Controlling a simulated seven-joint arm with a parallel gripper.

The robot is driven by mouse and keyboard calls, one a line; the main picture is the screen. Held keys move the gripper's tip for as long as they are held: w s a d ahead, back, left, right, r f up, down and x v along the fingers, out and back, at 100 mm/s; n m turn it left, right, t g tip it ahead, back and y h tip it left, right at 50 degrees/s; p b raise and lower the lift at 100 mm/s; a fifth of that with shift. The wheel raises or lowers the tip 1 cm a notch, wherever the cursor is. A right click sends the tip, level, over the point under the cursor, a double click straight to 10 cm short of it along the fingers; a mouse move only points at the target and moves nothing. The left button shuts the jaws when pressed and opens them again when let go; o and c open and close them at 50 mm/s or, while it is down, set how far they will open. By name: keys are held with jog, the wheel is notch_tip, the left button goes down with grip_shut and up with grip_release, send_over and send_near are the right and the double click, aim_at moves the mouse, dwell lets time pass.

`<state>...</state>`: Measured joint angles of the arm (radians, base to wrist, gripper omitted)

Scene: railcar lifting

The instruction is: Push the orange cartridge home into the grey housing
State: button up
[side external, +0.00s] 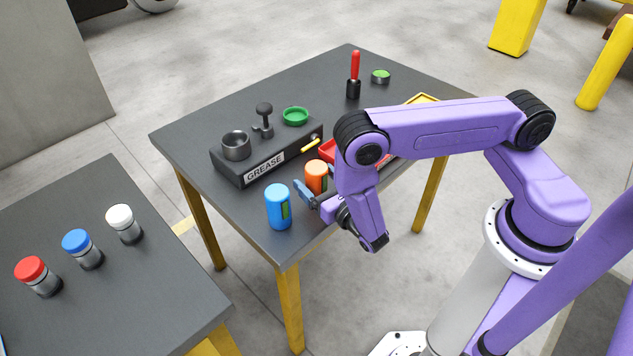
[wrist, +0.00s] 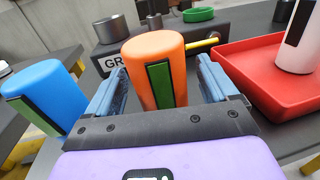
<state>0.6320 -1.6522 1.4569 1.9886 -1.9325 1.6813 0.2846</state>
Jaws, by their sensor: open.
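The orange cartridge (side external: 316,174), a cylinder with a green stripe, appears to stand upright on the dark table. In the wrist view the cartridge (wrist: 153,55) sits between the blue fingers of my gripper (wrist: 160,68), with a gap visible on the right side. My gripper (side external: 311,191) is open, low beside the cartridge in the side view; its far finger is hidden there. The dark grey housing (side external: 228,169), labelled GREASE, lies behind the cartridge, apart from it. A round, open-topped grey cup (side external: 235,147) is on its left end. The housing (wrist: 222,48) is partly hidden in the wrist view.
A blue cylinder (side external: 278,208) stands close left of my gripper. A red tray (wrist: 250,90) holding a white cylinder (wrist: 298,45) is close on the right. A yellow lever (side external: 311,144), a black knob (side external: 264,109) and a green dish (side external: 295,116) are around the housing.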

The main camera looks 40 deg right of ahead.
jog(key=shift+w, duration=0.2)
jog(key=c, duration=1.2)
jog(key=shift+r, duration=0.15)
